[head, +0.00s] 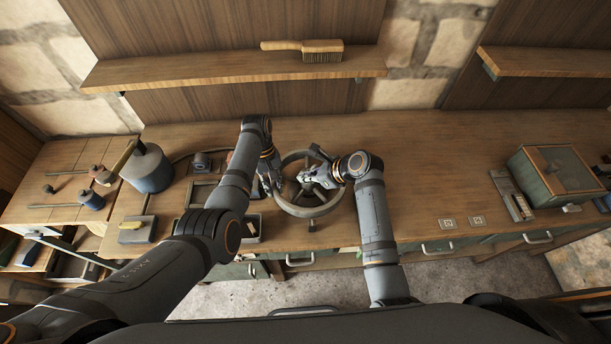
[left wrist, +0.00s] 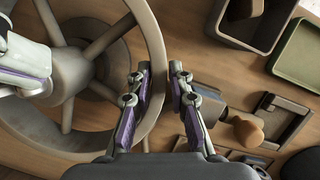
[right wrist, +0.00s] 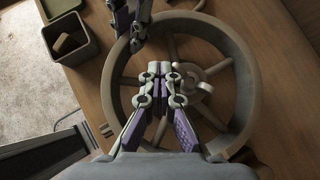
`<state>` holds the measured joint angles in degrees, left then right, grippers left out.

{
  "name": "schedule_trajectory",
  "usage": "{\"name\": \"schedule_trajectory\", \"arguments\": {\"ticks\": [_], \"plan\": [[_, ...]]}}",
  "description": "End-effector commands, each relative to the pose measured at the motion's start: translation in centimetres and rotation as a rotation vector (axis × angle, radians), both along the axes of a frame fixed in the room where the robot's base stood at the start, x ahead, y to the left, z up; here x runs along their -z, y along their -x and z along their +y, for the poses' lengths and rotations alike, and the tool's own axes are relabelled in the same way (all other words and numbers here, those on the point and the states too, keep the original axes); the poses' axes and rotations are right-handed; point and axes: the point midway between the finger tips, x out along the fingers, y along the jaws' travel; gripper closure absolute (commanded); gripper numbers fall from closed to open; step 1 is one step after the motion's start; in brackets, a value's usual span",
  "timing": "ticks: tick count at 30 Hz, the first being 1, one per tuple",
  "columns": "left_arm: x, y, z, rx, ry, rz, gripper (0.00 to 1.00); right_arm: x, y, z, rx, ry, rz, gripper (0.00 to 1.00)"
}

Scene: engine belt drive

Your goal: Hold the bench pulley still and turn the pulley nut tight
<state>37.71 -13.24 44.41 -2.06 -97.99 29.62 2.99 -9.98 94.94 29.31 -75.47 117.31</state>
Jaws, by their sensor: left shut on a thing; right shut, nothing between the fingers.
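The bench pulley (head: 312,211) is a large grey spoked wheel lying on the bench; its rim (left wrist: 152,38) and spokes show in the left wrist view. My left gripper (head: 271,186) is at the left side of the rim, closed on it; the fingers (left wrist: 160,75) show a narrow gap in its own wrist view. The pulley nut looks like the pale piece with a looped wing (right wrist: 203,87) at the hub. My right gripper (right wrist: 158,72) is shut and empty over the hub, beside that piece. Whether its fingertips touch the nut cannot be told.
A green box (head: 560,175) stands at the right of the bench. A blue-grey can (head: 148,172) and small trays stand to the left. An open bin with a block (right wrist: 70,35) lies near the pulley. A brush (head: 312,48) rests on the shelf. The bench right of the pulley is mostly clear.

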Motion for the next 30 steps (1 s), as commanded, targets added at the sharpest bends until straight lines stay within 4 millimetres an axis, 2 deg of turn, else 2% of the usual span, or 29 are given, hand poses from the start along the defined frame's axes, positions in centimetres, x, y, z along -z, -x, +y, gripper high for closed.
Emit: {"name": "schedule_trajectory", "arguments": {"ticks": [8, 11, 14, 24, 30], "plan": [[-0.2, -0.2, -0.2, 0.000, 0.005, -0.007, 1.00, 0.0, 0.2, -0.1, 0.000, 0.001, 0.001, 1.00], [-0.2, -0.2, -0.2, 0.000, 0.005, -0.007, 1.00, 0.1, 1.3, -0.6, 0.001, 0.002, 0.002, 1.00], [-0.2, -0.2, -0.2, 0.000, 0.005, -0.007, 1.00, 0.2, 3.3, -1.6, 0.001, 0.005, 0.002, 1.00], [-0.2, -0.2, -0.2, 0.000, 0.005, -0.006, 1.00, -5.5, 8.6, -4.2, -0.001, 0.004, -0.002, 1.00], [-0.2, -0.2, -0.2, 0.000, 0.005, -0.006, 1.00, -7.0, 9.9, -4.8, -0.001, 0.004, 0.000, 1.00]]}}
